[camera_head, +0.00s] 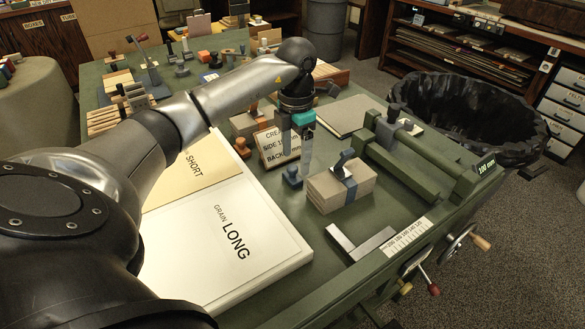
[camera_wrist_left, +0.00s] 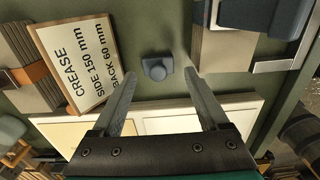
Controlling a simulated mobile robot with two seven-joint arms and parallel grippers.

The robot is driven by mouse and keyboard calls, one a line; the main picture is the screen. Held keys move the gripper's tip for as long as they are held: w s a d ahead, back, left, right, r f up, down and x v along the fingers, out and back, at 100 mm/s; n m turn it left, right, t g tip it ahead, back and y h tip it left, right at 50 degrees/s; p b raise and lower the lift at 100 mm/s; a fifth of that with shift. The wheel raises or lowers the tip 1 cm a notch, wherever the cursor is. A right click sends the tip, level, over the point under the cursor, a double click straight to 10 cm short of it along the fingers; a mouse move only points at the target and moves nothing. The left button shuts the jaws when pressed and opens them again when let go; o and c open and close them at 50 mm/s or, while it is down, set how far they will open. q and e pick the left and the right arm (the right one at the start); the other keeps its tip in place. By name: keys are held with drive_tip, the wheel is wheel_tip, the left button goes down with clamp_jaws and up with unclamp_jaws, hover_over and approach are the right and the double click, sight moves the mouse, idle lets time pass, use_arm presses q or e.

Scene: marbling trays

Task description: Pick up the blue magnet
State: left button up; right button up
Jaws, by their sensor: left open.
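The blue magnet (camera_head: 292,177) is a small block with a round knob, standing on the green bench top between the crease sign and the banded board stack. In the left wrist view the magnet (camera_wrist_left: 156,67) shows between and just beyond the fingertips. My left gripper (camera_head: 295,160) points down above the magnet, its two fingers apart with nothing between them. The left gripper (camera_wrist_left: 160,77) also shows open in the wrist view. A gap seems to remain between fingertips and magnet, but its size is hard to tell. My right gripper is out of view.
The crease sign (camera_head: 272,149) stands close behind the magnet. The banded board stack (camera_head: 325,190) with a blue-grey tool on top is close at right. A steel square (camera_head: 372,243) lies in front. The white GRAIN LONG board (camera_head: 205,245) is at left.

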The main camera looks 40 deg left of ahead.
sight(292, 167)
use_arm(q)
drive_tip(key=shift+s+a+f+b, duration=0.15)
drive_tip(key=shift+f+b, duration=0.25)
drive_tip(key=shift+f, duration=0.45)
drive_tip(key=shift+s+a+f+b, duration=0.1)
drive_tip(key=shift+f+b, duration=0.25)
drive_tip(key=shift+f, duration=0.45)
drive_tip(key=shift+f+b, duration=0.3)
drive_tip(key=shift+f, duration=0.65)
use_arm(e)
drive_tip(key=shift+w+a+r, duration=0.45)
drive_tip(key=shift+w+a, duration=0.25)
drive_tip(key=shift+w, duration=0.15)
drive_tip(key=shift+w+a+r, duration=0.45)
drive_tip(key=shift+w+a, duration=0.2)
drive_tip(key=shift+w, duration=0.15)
use_arm(q)
drive_tip(key=shift+c, duration=0.3)
drive_tip(key=c, duration=1.2)
